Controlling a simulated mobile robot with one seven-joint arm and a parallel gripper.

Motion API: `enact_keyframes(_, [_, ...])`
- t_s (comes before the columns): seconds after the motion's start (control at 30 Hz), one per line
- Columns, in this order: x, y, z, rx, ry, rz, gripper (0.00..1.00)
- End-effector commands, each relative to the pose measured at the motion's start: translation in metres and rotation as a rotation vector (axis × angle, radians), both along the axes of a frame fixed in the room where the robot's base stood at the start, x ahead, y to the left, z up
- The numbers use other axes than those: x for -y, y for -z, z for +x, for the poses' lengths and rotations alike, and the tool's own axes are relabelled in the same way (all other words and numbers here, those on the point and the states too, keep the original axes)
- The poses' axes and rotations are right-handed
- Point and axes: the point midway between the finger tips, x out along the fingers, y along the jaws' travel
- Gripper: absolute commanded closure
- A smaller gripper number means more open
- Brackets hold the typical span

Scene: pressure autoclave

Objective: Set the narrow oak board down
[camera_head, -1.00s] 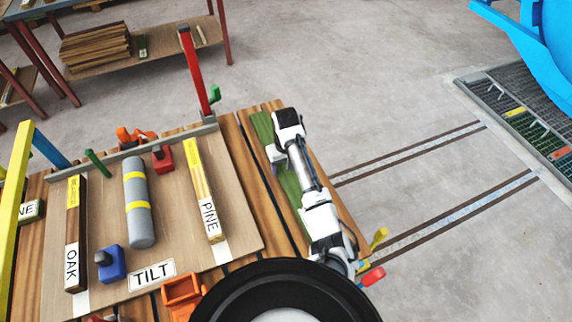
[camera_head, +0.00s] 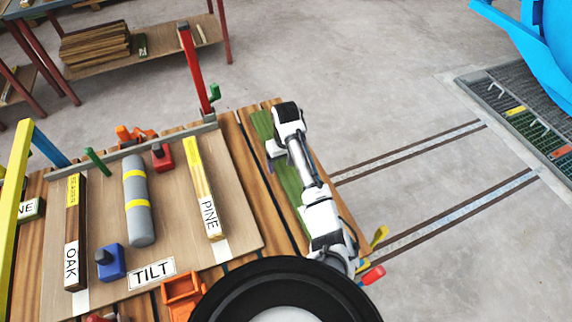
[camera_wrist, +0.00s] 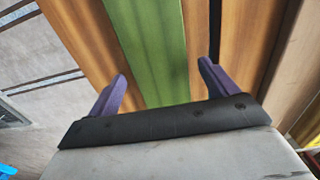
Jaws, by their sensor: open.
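The narrow oak board (camera_head: 74,222) lies on the left side of the tilt panel (camera_head: 170,225). It is dark brown with a yellow label at its far end and a white OAK label at its near end. My gripper (camera_wrist: 163,82) is open in the wrist view, with its two purple fingers apart and nothing between them. It faces the green strip (camera_wrist: 155,45) on the slatted table, which also shows beside my arm in the head view (camera_head: 262,124). The gripper is well to the right of the oak board.
A red upright post (camera_head: 194,70) rises at the back.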

Motion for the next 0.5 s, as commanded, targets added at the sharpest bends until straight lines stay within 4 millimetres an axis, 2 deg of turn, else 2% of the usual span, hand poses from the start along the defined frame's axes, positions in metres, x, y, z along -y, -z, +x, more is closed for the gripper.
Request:
enact_keyframes(0.17, [-0.001,-0.035,0.001,0.006,-0.004,0.001,0.15])
enact_keyframes(0.33, [0.002,-0.082,0.001,0.004,-0.001,-0.003,0.15])
enact_keyframes(0.5, [0.001,-0.1,0.001,0.004,-0.001,-0.002,0.15])
